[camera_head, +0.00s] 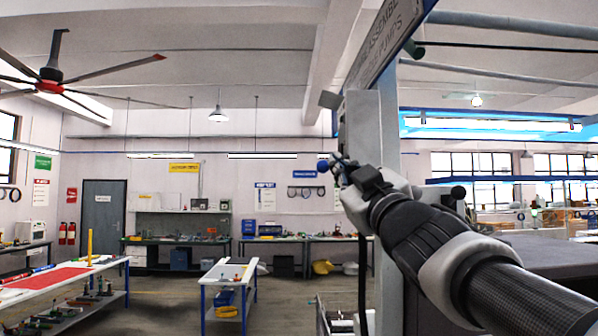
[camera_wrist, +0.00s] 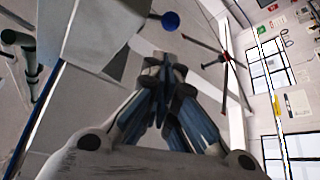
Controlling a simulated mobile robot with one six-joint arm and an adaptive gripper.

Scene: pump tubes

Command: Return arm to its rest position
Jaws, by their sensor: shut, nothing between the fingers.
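My arm reaches in from the lower right of the head view, angled up and to the left. My gripper (camera_head: 340,165) is at its far end, raised well above the benches and close to a grey post (camera_head: 358,125). It looks small and dark there, and its fingers are hard to make out. In the wrist view my gripper (camera_wrist: 165,68) shows with its fingers together and nothing between them. A blue ball-shaped knob (camera_wrist: 170,20) is just beyond the fingertips in the wrist view; a blue knob also shows near the gripper in the head view (camera_head: 322,167).
A workbench with a red mat (camera_head: 55,277) stands at the left. A blue-legged table (camera_head: 228,270) stands in the middle, with open floor (camera_head: 165,295) between them. Benches line the back wall. A sign board (camera_head: 385,40) hangs above the post, and a dark surface (camera_head: 550,262) lies right.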

